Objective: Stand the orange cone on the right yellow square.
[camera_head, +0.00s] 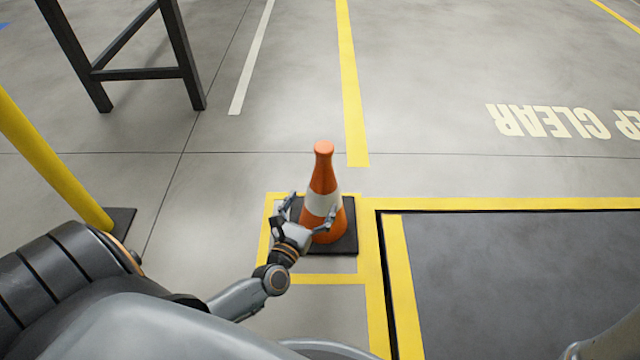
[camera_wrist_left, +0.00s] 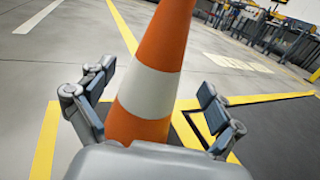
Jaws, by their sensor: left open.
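The orange cone (camera_head: 323,178) with a white band stands upright on its black base inside a yellow square outline (camera_head: 325,279). The base is toward the square's right and back part, close to its right line. My left gripper (camera_head: 309,211) is open, with one finger on each side of the cone around the white band. In the left wrist view the cone (camera_wrist_left: 155,92) stands between the spread fingers of my left gripper (camera_wrist_left: 152,108), with gaps visible at both sides. The cone's foot is hidden there. My right gripper is not in view.
A yellow post (camera_head: 50,160) on a dark foot stands at the left. A dark metal frame (camera_head: 140,73) is behind it. A dark floor plate (camera_head: 510,285) edged in yellow lies right of the square. The floor behind the cone is clear.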

